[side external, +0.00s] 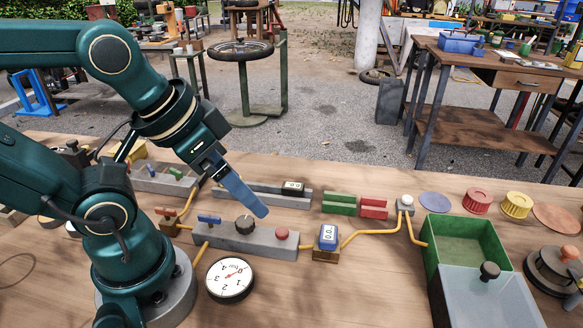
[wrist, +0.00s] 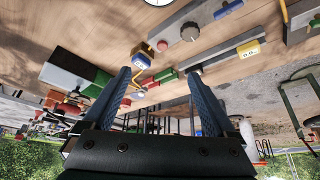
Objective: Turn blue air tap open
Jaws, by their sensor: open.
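A blue tap lever (side external: 209,218) sits at the left end of a long grey block (side external: 232,238) on the bench, left of a black knob (side external: 244,224) and a red button (side external: 281,234).
A dial gauge (side external: 230,280) lies in front of the grey block. A blue meter (side external: 328,237) and yellow hoses stand to the right. Red and green blocks (side external: 356,205) are behind these. A green bin (side external: 464,240) is at the right. Bare wood lies front centre.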

